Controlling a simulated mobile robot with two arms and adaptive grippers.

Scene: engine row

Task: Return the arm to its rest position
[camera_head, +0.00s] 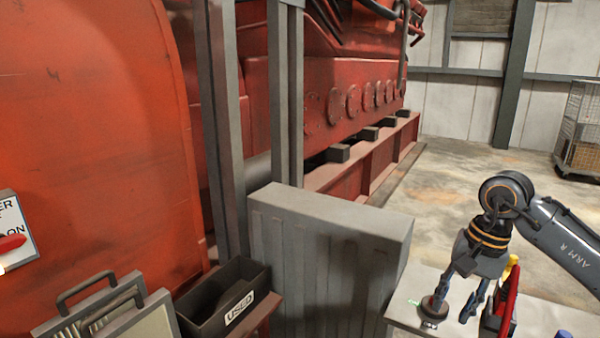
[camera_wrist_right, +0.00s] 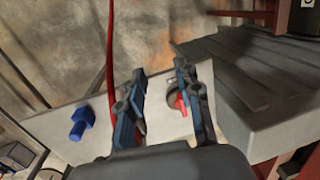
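My right arm (camera_head: 565,240) comes in from the right edge in the head view. Its gripper (camera_head: 452,306) points down over a pale bench top (camera_head: 402,311). In the right wrist view the two blue-and-black fingers (camera_wrist_right: 160,72) stand apart with nothing held between them. A round dark disc-like part (camera_head: 433,308) is by the left finger in the head view. In the wrist view a round part with a red piece (camera_wrist_right: 178,102) shows beside one finger, partly hidden. I cannot tell whether they touch. My left arm and gripper are not in view.
A ribbed grey cabinet (camera_head: 330,225) stands left of the bench. A box marked USED (camera_head: 228,306) is farther left, before the red engine (camera_head: 100,130). A red tool (camera_head: 509,300) is close right of the gripper. A blue bolt-like part (camera_wrist_right: 82,123) lies on the bench.

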